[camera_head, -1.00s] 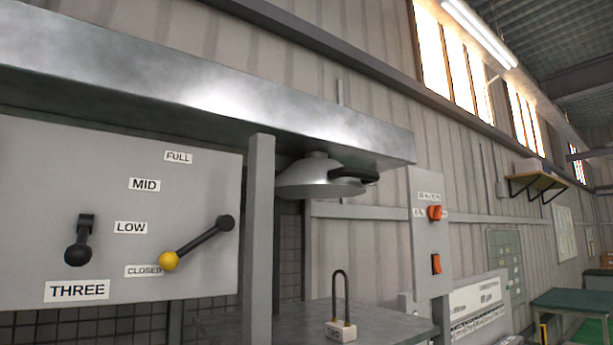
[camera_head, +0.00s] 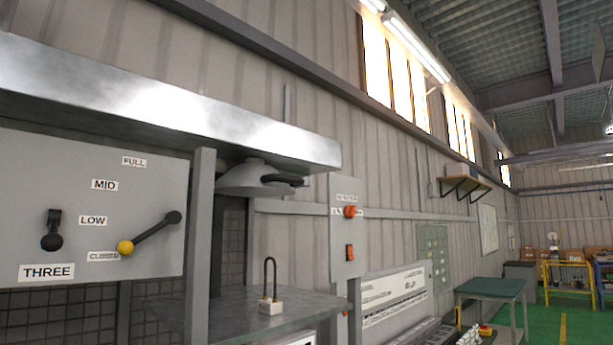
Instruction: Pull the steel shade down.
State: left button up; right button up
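The steel shade (camera_head: 243,179) is a grey, shallow cone hanging under the metal hood (camera_head: 190,108), left of the picture's middle. A black handle (camera_head: 284,180) sticks out from its right side. The shade is high up, close beneath the hood and well above the grey bench top (camera_head: 235,312). A grey post (camera_head: 199,245) stands just left of it and its left edge lies close behind that post. Neither of my grippers is in view.
A panel (camera_head: 70,190) on the left carries a yellow-knobbed lever (camera_head: 148,233) and a black one (camera_head: 52,230). A padlock-like block with a loop (camera_head: 270,305) stands on the bench. A switch box (camera_head: 347,230) is right of the shade. Green floor (camera_head: 575,318) is open at far right.

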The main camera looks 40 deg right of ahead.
aim_at(254, 178)
jog(key=u, duration=0.4)
jog(key=k, duration=0.1)
jog(key=z, duration=1.3)
